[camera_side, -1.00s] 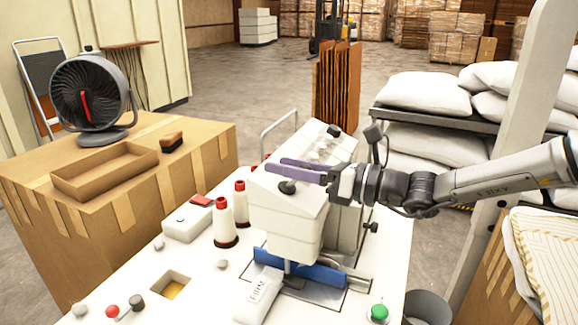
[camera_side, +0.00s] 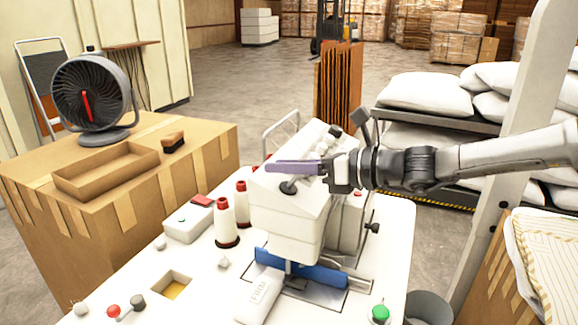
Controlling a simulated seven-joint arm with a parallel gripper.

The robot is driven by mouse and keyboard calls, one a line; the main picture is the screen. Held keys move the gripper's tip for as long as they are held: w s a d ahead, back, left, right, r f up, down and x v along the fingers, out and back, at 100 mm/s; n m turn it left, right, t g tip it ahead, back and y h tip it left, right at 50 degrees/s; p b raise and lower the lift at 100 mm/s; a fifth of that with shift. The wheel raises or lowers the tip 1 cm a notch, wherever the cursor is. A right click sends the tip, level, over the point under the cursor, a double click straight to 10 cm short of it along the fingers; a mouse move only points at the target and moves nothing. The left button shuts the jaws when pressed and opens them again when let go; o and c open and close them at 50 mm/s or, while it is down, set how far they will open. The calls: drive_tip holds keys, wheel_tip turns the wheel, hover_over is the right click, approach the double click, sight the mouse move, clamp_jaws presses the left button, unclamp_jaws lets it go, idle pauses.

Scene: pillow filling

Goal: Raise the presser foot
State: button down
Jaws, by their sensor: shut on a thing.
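The white sewing machine (camera_side: 290,220) stands on a white worktable. Its dark presser foot (camera_side: 293,284) is low at the needle plate, in front of a blue strip; any gap under it is too small to tell. My gripper (camera_side: 270,167) reaches in from the right, its long purple fingers lying level over the top of the machine head. The fingers look together. A small dark knob (camera_side: 289,187) shows on the head just below them, and my gripper seems shut on its lever. The fingers hide the grip itself.
Thread cones (camera_side: 225,220) with red tops stand left of the head. A white box with a red top (camera_side: 190,220) is farther left. A green button (camera_side: 380,314) is at the front right. A white post (camera_side: 520,130) stands at the right.

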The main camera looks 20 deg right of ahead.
drive_tip(key=shift+w+a+f+g+h, duration=0.15)
drive_tip(key=shift+a+g+h, duration=0.3)
drive_tip(key=shift+g, duration=0.25)
drive_tip(key=shift+h, duration=0.35)
drive_tip(key=c, duration=0.6)
unclamp_jaws()
drive_tip(key=shift+w+d, duration=0.1)
drive_tip(key=shift+c, duration=0.2)
drive_tip(key=shift+d, duration=0.1)
drive_tip(key=shift+d+r, duration=0.1)
drive_tip(key=shift+r, duration=0.1)
drive_tip(key=v, duration=1.3)
drive_tip(key=shift+s+d, duration=0.15)
drive_tip(key=shift+s, duration=0.1)
